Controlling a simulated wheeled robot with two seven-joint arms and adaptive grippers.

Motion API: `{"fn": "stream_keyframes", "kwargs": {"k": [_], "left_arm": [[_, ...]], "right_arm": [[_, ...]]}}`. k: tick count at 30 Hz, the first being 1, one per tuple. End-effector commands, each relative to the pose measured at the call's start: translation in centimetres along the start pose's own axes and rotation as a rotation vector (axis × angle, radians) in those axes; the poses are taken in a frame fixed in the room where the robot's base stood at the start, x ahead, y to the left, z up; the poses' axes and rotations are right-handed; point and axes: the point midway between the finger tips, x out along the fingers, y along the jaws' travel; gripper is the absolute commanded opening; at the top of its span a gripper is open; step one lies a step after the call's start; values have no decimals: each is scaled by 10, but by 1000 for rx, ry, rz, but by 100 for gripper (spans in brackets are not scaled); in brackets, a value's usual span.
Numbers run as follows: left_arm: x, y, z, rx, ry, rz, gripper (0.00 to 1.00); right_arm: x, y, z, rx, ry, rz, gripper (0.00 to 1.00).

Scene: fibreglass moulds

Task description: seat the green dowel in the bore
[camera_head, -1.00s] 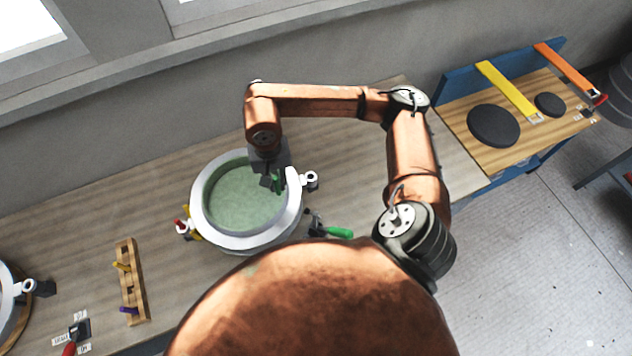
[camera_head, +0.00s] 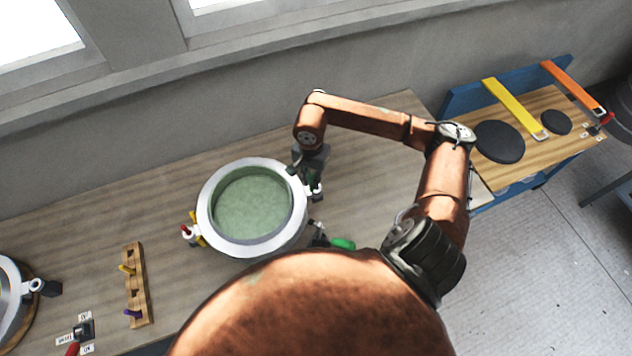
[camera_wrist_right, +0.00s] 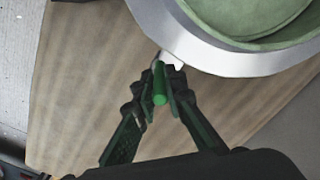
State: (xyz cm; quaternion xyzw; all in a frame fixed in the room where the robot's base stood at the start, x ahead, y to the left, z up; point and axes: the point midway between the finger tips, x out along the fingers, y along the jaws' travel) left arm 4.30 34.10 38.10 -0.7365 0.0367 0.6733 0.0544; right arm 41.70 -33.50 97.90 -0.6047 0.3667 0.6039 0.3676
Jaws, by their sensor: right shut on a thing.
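The green dowel (camera_wrist_right: 160,97) is between the fingers of my right gripper (camera_wrist_right: 157,85), which is shut on it in the right wrist view. Just beyond the dowel, a white lug (camera_wrist_right: 172,62) sticks out from the rim of the round mould; the bore itself is hidden from me. In the head view my right gripper (camera_head: 312,186) is at the right side of the mould's pale ring (camera_head: 208,212), over the lug there. I cannot tell whether the dowel's far end touches the lug. My left gripper is not in view.
A wooden rack (camera_head: 137,285) with yellow and purple dowels lies to the left. A second lug (camera_head: 188,232) with red and yellow parts is on the mould's left. A green-handled item (camera_head: 342,244) lies near the front. Black discs (camera_head: 499,142) are on the right bench.

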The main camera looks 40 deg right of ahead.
Motion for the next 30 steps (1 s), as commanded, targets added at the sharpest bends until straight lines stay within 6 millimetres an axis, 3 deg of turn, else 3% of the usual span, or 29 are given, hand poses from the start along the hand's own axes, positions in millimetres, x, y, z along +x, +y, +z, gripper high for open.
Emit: {"fn": "stream_keyframes", "kwargs": {"k": [3,12,18,30], "left_arm": [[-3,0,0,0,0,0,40],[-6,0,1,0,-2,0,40],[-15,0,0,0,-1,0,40],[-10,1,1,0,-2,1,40]], "right_arm": [[17,2,-14,4,-2,0,0],[40,5,-33,4,-1,1,0],[64,4,-30,0,-2,-2,0],[71,4,-31,-2,1,-1,0]]}}
